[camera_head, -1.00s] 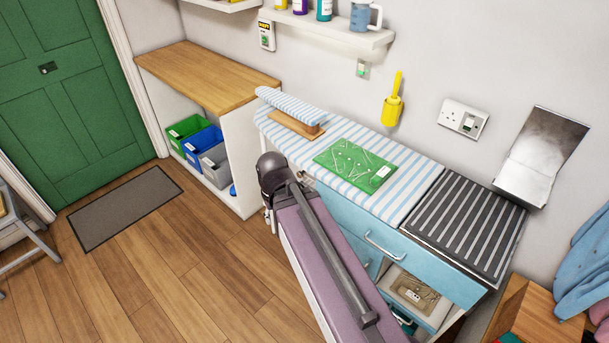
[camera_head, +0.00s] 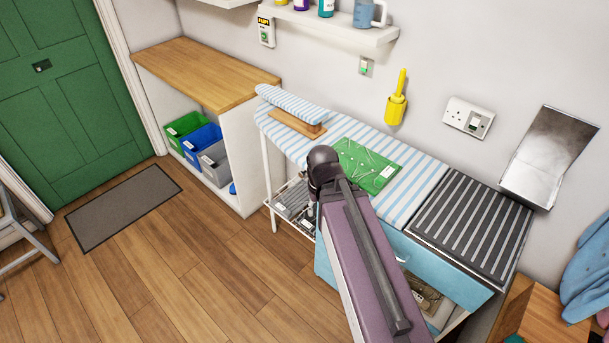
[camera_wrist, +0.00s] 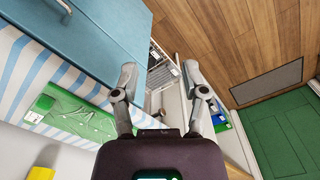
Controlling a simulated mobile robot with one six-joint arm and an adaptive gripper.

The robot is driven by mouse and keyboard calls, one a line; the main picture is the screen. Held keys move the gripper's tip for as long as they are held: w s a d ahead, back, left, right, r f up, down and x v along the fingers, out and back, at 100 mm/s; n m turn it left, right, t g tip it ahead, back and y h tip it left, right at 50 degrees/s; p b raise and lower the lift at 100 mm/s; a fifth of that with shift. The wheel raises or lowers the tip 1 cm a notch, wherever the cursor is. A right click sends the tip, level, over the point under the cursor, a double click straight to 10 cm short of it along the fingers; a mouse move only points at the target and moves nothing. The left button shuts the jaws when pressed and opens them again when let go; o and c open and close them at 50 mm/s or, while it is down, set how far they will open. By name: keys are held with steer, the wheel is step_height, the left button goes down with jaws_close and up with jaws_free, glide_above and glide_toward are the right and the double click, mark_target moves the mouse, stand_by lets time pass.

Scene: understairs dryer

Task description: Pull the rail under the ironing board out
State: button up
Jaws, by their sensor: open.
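The ironing board (camera_head: 425,180) has a blue and white striped cover and runs along the wall; it also shows in the wrist view (camera_wrist: 25,65). Under its left end is a pale rack (camera_head: 289,203) with grey items and labels on it. The rack also shows in the wrist view (camera_wrist: 158,58). I cannot clearly tell the rail from the rack's bars. My gripper (camera_wrist: 159,70) is open and empty, its fingers spread on either side of the view of the rack. In the head view my arm mostly hides the gripper.
A green board (camera_head: 367,165) lies on the cover. A blue drawer unit (camera_head: 445,268) stands under the right half, partly hidden by my arm. A wooden-topped shelf (camera_head: 205,75) with bins stands left. The wooden floor (camera_head: 200,255) in front is clear.

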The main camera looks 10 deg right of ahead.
steer(key=shift+d, duration=0.15)
steer(key=shift+o, duration=1.4)
steer(key=w+f+n+t+h+b, duration=0.3)
steer(key=w+f+n+h+b, duration=0.8)
steer(key=b, duration=0.8)
steer(key=w+a+f+n+t+h+b, duration=0.3)
steer(key=w+a+n+t+b, duration=0.4)
steer(key=w+a+n+b, duration=0.3)
steer(key=f+n+b, duration=0.1)
steer(key=n+b, duration=0.3)
steer(key=b, duration=0.1)
steer(key=shift+w+a+f+h, duration=0.25)
steer(key=shift+a+f+h, duration=0.05)
steer(key=shift+a+h, duration=0.1)
steer(key=shift+d, duration=0.1)
